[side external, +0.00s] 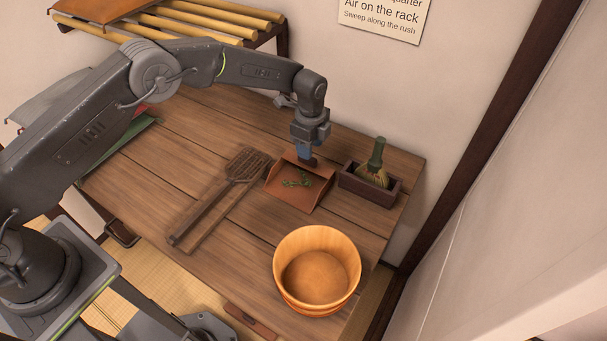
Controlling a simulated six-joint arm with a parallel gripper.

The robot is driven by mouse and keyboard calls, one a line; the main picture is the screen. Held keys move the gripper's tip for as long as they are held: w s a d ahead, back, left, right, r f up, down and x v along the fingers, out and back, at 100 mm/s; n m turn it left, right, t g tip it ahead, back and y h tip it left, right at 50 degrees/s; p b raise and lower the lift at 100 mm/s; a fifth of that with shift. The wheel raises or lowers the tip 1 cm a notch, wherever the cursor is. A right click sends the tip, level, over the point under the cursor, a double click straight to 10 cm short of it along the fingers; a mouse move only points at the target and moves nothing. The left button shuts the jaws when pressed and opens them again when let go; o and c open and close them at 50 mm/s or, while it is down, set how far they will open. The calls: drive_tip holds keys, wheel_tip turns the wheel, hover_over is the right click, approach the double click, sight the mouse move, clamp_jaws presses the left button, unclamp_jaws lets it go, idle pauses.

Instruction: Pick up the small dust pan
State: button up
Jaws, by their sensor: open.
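The small dust pan (313,198) is orange-brown and lies on the wooden table, with some green bits (297,181) on it. My gripper (305,160) points down at the back edge of the dust pan. Its fingers overlap the pan's dark handle or back part in this view. The gripper is open; I cannot tell whether the fingers touch the pan or straddle its handle.
A dark box (392,197) with a green-handled brush (374,165) stands close right of the pan. A slotted wooden beater (246,166) lies to its left. A round wooden tub (318,301) stands in front. A bamboo rack (215,18) is behind. A wall sign (384,16) hangs above.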

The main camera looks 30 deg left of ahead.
hover_over(298, 177)
drive_tip(key=w+d, duration=0.2)
drive_tip(key=f, duration=0.4)
drive_tip(key=shift+w+a+f, duration=0.15)
drive_tip(key=shift+a+f, duration=0.1)
drive_tip(key=shift+f, duration=0.15)
clamp_jaws()
